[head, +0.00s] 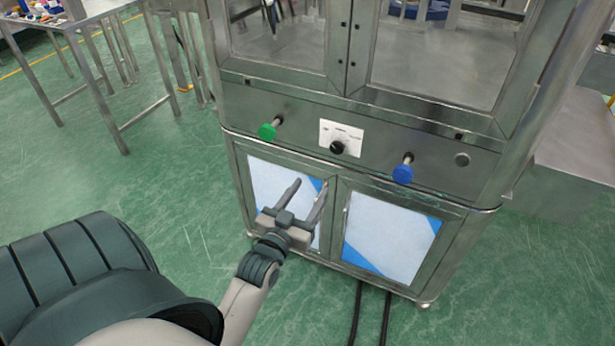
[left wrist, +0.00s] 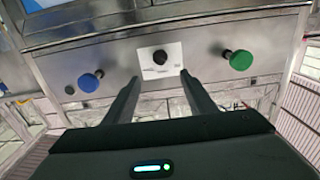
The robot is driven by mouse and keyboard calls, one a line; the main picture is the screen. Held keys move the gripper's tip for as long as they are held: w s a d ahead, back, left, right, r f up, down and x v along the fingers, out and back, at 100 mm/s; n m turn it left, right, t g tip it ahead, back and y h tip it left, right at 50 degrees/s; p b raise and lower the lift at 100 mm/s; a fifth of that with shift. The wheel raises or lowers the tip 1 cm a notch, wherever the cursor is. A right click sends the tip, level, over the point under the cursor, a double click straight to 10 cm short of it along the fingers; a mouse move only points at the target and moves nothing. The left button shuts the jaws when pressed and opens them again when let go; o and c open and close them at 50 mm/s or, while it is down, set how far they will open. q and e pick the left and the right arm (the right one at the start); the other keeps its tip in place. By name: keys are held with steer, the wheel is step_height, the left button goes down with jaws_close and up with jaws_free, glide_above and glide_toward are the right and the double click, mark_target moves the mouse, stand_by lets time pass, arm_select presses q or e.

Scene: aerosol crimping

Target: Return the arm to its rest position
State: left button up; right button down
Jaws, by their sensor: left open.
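My left gripper (head: 306,192) is open and empty in front of the lower doors of a steel machine cabinet (head: 290,155). Its two fingers are apart and point toward the cabinet. In the left wrist view the open fingers (left wrist: 157,85) frame the black knob (left wrist: 160,57) on its white plate, with clear space between them and the panel. The head view shows the same black knob (head: 337,147), a green button (head: 267,131) to its left and a blue button (head: 403,172) to its right. My right gripper is in neither view.
A steel table (head: 115,10) with small items on it stands at the back left. A grey steel block (head: 575,150) stands right of the cabinet. Black cables (head: 356,315) run along the floor below the doors. The green floor (head: 180,190) left of the cabinet is clear.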

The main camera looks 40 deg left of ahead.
arm_select(q)
steer(key=shift+s, duration=0.2)
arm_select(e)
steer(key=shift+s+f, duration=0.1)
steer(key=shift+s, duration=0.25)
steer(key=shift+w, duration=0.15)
arm_select(q)
steer(key=s+d+f+m+g+h, duration=0.15)
steer(key=d+f, duration=0.25)
steer(key=f, duration=0.6)
steer(key=s+d+f+g+h, duration=0.1)
steer(key=s+d+f+g, duration=0.2)
steer(key=f, duration=0.6)
steer(key=d+f+m+g+h, duration=0.15)
steer(key=d+f, duration=0.35)
steer(key=f, duration=0.5)
steer(key=s+d+f+m+g, duration=0.1)
steer(key=s+d+f+g, duration=0.2)
steer(key=s+f, duration=0.6)
steer(key=s+d+f+m+g+h, duration=0.1)
steer(key=s+d+f+g, duration=0.2)
steer(key=s+f, duration=0.7)
steer(key=shift+s+d+f+h, duration=0.15)
steer(key=shift+d+f+h, duration=0.15)
steer(key=shift+d+f, duration=0.2)
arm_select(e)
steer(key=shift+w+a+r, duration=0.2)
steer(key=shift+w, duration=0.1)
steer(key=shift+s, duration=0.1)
